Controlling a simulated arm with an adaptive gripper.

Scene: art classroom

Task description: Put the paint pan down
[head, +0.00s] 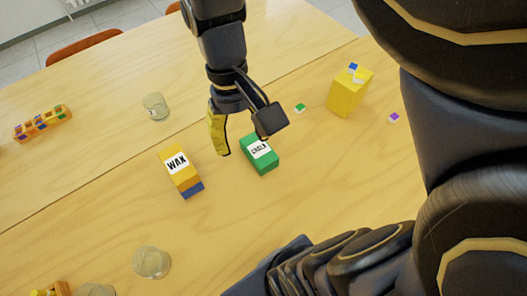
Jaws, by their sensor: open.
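Small square pieces that look like paint pans lie apart from each other: a green one (300,108) and a purple one (394,118) on the table, and a blue one (353,67) on top of a yellow box (349,93). I cannot tell which is the task's pan. My gripper (246,139) is open, its fingers spread, with nothing seen between them. It shows just above and behind the green box (261,160) in the head view. The green pan is a little right of the gripper's dark finger.
A yellow and blue box marked WAX (179,168) is left of the green box. Glass jars (155,106) (151,262) stand on the wooden table (90,160). An orange holder with coloured pieces (43,123) is at far left. The table's left middle is clear.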

